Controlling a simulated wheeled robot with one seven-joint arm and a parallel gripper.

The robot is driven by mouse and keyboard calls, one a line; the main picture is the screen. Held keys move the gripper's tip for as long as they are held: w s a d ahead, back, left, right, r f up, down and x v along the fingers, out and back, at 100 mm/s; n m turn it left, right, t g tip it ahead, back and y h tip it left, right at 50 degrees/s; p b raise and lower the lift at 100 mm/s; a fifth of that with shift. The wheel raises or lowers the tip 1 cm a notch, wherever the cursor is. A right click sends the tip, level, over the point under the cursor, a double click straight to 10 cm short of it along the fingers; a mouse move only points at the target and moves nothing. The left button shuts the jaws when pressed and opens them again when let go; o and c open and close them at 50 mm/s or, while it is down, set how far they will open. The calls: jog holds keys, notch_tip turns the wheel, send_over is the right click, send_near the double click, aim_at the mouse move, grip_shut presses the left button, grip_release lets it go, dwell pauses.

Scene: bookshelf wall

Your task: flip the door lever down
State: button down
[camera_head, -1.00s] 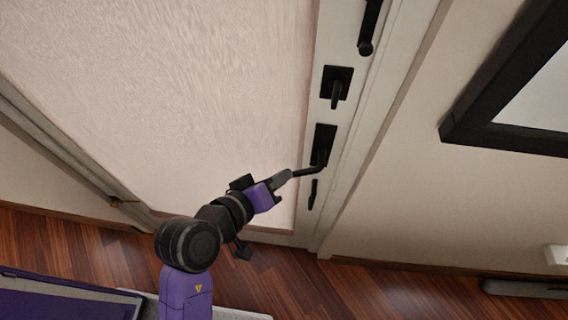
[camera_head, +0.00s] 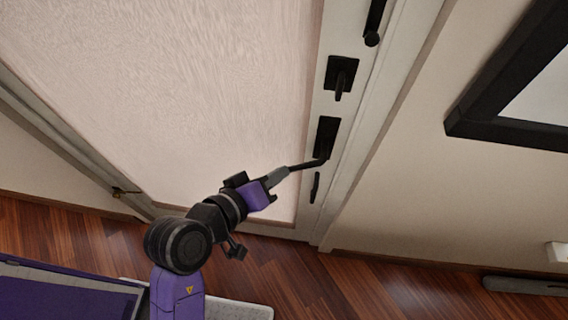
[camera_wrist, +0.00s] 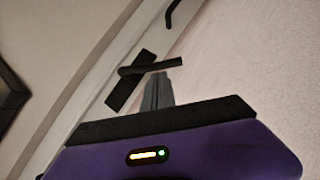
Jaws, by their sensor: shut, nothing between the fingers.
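The black door lever (camera_head: 305,165) sticks out from its black plate (camera_head: 326,132) on the door's right edge and points left and slightly down in the head view. My gripper (camera_head: 284,173) is at the lever's free end; the head view does not show clearly whether it touches. In the wrist view the lever (camera_wrist: 150,67) crosses in front of my gripper's grey fingers (camera_wrist: 158,83), with its plate (camera_wrist: 128,85) behind to the left. The fingers are closed together with nothing between them, their tips at the lever's underside in that picture.
A second black plate with a knob (camera_head: 341,78) and a black bar handle (camera_head: 374,22) sit higher on the door (camera_head: 200,90). A smaller black handle (camera_head: 315,187) is below. A black frame (camera_head: 500,135) hangs on the right wall. Wooden floor (camera_head: 340,290) lies below.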

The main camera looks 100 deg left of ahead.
jog(key=v, duration=0.5)
jog(key=shift+s+d+r, duration=0.1)
jog(key=shift+s+d, duration=0.05)
jog(key=shift+d, duration=0.05)
dwell(0.4)
